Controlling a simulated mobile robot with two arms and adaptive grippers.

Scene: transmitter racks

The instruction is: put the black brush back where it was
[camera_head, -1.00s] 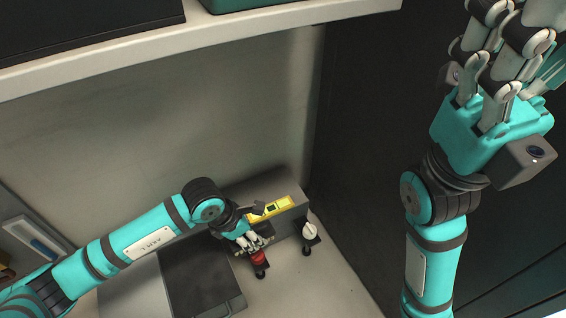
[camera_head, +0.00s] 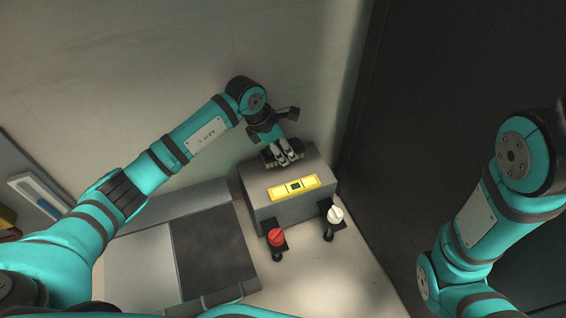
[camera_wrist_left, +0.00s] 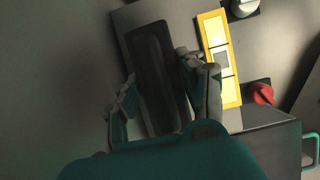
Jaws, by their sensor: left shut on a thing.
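My left gripper (camera_head: 283,158) is over the back part of the top of a grey box (camera_head: 262,190), behind the yellow panel. In the left wrist view its two fingers (camera_wrist_left: 160,95) stand on either side of the long black brush (camera_wrist_left: 152,60), and it is shut on it. The brush lies lengthwise between the fingers, over the grey top; I cannot tell if it touches the surface. In the head view the fingers mostly hide the brush. My right gripper is out of view; only its arm shows at the right.
The yellow panel (camera_head: 293,187) is on the box's top. A red knob (camera_head: 276,237) and a white knob (camera_head: 335,214) stand in front of the box. A dark-topped unit (camera_head: 212,252) is to the left. A dark cabinet wall (camera_head: 450,90) bounds the right.

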